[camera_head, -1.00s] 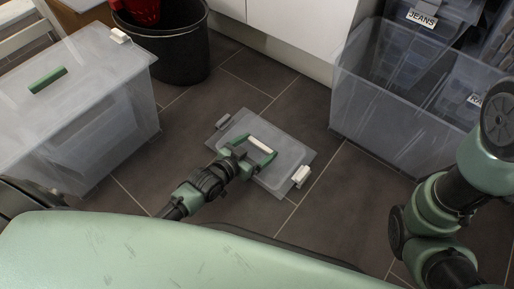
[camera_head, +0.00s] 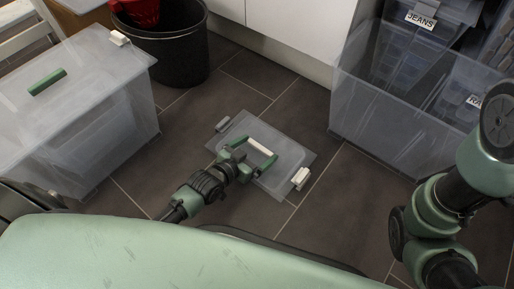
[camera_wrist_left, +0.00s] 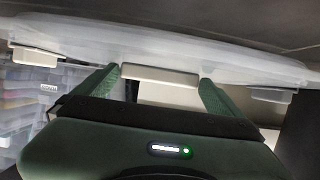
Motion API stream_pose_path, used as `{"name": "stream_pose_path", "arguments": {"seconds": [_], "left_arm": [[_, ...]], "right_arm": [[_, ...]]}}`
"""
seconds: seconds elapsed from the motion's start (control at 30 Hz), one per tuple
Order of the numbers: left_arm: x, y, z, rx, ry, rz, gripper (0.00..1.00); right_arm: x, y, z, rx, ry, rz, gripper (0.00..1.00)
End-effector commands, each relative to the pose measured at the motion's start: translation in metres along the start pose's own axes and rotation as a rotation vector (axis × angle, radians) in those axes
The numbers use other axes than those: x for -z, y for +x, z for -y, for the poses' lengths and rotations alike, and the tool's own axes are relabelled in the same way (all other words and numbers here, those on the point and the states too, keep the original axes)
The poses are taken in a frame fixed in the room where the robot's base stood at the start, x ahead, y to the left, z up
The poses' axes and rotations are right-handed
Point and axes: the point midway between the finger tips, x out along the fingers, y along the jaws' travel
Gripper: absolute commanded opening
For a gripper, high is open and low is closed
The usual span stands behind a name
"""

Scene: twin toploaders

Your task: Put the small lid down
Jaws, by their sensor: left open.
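The small lid (camera_head: 285,158) is a flat translucent grey plate with a light latch at each end and a white handle (camera_head: 261,146). In the head view it lies flat at the floor in the middle. I cannot tell whether it fully touches the tiles. My left gripper (camera_head: 256,153) is over the lid, its green fingers open at the two ends of the handle. In the left wrist view the handle (camera_wrist_left: 160,76) shows between the spread fingers, below the lid's long edge (camera_wrist_left: 190,50). My right gripper is out of view; only its arm shows at the right.
A translucent lidded box (camera_head: 100,135) with a green handle stands at the left. A black bucket (camera_head: 165,50) stands behind. An open translucent bin (camera_head: 385,135) with smaller labelled boxes stands at the right. Dark tiled floor (camera_head: 330,210) is free around the lid.

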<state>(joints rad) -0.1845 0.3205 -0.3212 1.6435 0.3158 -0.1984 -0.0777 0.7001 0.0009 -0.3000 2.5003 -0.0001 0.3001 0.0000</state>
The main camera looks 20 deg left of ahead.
Motion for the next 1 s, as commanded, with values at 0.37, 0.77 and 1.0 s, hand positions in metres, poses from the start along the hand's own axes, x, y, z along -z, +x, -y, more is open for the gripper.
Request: {"name": "stream_pose_path", "arguments": {"seconds": [0.37,0.77,1.0], "left_arm": [[0.006,-0.085,-0.001,0.000,-0.002,0.001,1.00],[0.003,-0.120,0.000,0.001,-0.001,-0.007,1.00],[0.012,-0.117,0.000,0.001,0.000,-0.026,1.00]], "right_arm": [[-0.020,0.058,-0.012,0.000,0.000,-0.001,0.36],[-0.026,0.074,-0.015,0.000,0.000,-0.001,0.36],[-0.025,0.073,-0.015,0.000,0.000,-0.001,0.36]]}}
